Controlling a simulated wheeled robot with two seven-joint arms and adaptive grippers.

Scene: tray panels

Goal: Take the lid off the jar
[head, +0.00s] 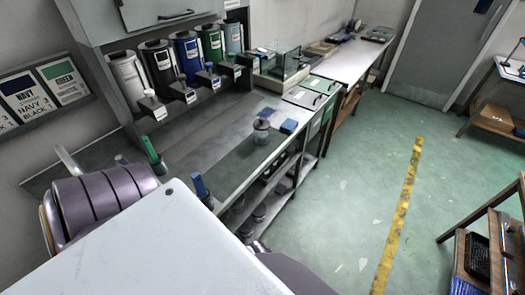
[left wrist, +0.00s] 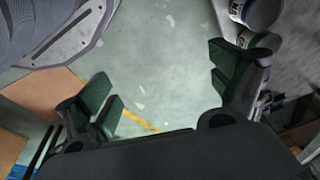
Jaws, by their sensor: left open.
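The jar (head: 262,136) stands upright on the grey bench in the head view, near the bench's front edge. It looks like clear glass, and a grey lid (head: 262,125) sits on its top. My left gripper (left wrist: 162,86) is open in the left wrist view, with its two green-padded fingers wide apart. Only floor shows between them, and it appears empty. I cannot make out the jar in the left wrist view. In the head view I cannot make out my left gripper's fingers, and my right gripper is not in view.
Several labelled canisters (head: 160,68) hang behind the bench. A blue block (head: 289,127) lies beside the jar. A green-handled item (head: 151,150) and a blue one (head: 199,186) stand at the bench's near end. A glass case (head: 283,63) stands farther right. Green floor (head: 350,190) is clear.

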